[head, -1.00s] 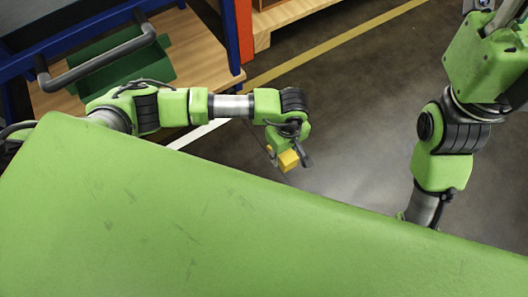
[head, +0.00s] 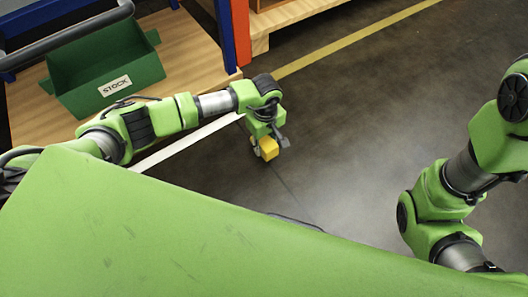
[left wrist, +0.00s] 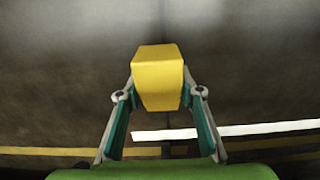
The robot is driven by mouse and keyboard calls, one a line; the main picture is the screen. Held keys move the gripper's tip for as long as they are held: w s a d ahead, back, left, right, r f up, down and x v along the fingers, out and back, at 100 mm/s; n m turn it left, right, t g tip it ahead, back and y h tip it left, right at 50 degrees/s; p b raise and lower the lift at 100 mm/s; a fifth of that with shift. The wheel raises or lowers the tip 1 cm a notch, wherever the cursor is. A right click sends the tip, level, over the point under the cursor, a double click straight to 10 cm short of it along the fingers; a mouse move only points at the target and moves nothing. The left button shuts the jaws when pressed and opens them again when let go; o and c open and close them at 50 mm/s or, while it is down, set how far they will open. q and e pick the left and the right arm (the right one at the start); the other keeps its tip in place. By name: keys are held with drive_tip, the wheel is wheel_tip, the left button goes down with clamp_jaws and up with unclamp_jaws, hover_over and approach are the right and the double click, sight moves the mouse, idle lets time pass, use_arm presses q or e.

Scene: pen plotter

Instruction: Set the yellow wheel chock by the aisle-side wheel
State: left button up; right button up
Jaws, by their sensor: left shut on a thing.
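The yellow wheel chock (head: 269,148) is held in my left gripper (head: 268,143), above the dark floor right of the wooden platform. In the left wrist view the chock (left wrist: 158,78) sits between the two fingers of the left gripper (left wrist: 159,100), which press on its sides. The floor below it looks blurred there. My right arm is at the right edge of the head view; its gripper is out of the picture. No wheel can be made out in these views.
A blue-framed cart with a wooden deck (head: 190,50) stands at upper left. It carries a green STOCK bin (head: 105,70). An orange-red post (head: 240,30) and a wooden pallet or shelf edge are behind. A white line (head: 190,143) and a yellow line (head: 350,38) mark the otherwise clear floor.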

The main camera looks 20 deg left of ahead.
use_arm(q)
drive_tip(key=shift+w+a+f+b, duration=0.25)
drive_tip(key=shift+w+f+b, duration=0.05)
drive_tip(key=shift+f, duration=0.15)
wheel_tip(320, 180, down, 4)
drive_tip(key=b, duration=0.3)
drive_tip(key=shift+w+a+r+b, duration=0.1)
drive_tip(key=shift+r+b, duration=0.15)
drive_tip(key=shift+b, duration=0.05)
drive_tip(key=shift+r, duration=0.15)
drive_tip(key=o, duration=1.2)
